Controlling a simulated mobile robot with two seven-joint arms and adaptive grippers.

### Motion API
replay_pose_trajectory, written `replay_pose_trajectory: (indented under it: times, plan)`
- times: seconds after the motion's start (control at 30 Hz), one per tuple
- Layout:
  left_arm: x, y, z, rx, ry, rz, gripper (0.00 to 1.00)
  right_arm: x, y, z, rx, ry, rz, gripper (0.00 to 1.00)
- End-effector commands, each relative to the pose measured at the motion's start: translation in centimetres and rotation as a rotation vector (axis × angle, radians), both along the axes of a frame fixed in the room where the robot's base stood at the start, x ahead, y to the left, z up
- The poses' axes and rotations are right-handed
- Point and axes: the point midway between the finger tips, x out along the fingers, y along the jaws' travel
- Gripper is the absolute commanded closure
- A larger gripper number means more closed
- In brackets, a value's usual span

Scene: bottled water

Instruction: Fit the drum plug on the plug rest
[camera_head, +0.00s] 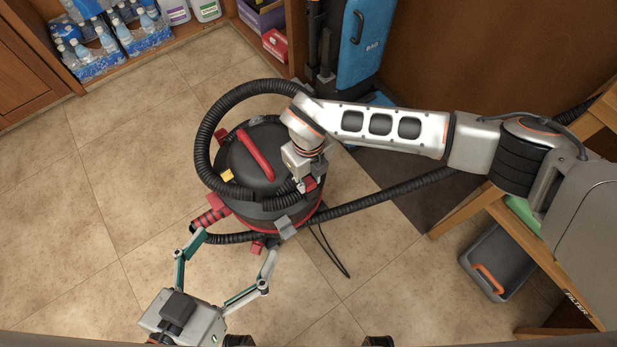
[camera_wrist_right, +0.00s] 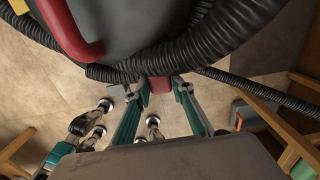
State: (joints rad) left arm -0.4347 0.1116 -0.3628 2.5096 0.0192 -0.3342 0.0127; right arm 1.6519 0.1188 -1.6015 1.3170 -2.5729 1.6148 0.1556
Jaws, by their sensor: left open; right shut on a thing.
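A black drum vacuum (camera_head: 250,150) with a red handle (camera_head: 255,154) stands on the tiled floor. My right gripper (camera_head: 308,187) is at the drum's right front side, shut on a small red piece (camera_head: 312,184). The piece also shows between the fingertips in the right wrist view (camera_wrist_right: 160,85). It looks like the drum plug; the fingers partly hide it. My left gripper (camera_head: 236,244) is open and empty, low in front of the drum, one fingertip close to the hose. I cannot tell which part is the plug rest; a grey block (camera_head: 286,227) sits at the drum's lower front.
A black ribbed hose (camera_head: 205,150) loops around the drum and runs right past my right gripper. A thin black cable (camera_head: 330,250) lies on the floor. A blue bag unit (camera_head: 366,40) stands behind; a grey bin (camera_head: 497,262) is under the wooden bench at right. Floor at left is clear.

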Motion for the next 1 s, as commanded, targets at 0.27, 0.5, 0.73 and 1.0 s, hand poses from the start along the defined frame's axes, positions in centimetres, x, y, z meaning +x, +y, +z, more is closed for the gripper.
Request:
replay_pose_trajectory:
  times: [0.27,0.5,0.73,1.0]
  plan:
    - [0.0,-0.02,0.08,0.001,-0.002,-0.003,0.11,0.01,0.01,-0.01,0.0,0.0,0.0,1.0]
    - [0.06,-0.05,0.44,0.006,-0.011,-0.013,0.11,0.06,0.02,-0.12,0.001,-0.002,0.0,1.0]
    - [0.14,-0.06,0.69,0.007,-0.017,-0.015,0.11,0.04,-0.01,-0.34,0.001,-0.001,0.0,1.0]
    - [0.19,-0.05,0.7,0.006,-0.017,-0.011,0.11,0.02,-0.01,-0.4,0.0,0.0,0.0,0.59]
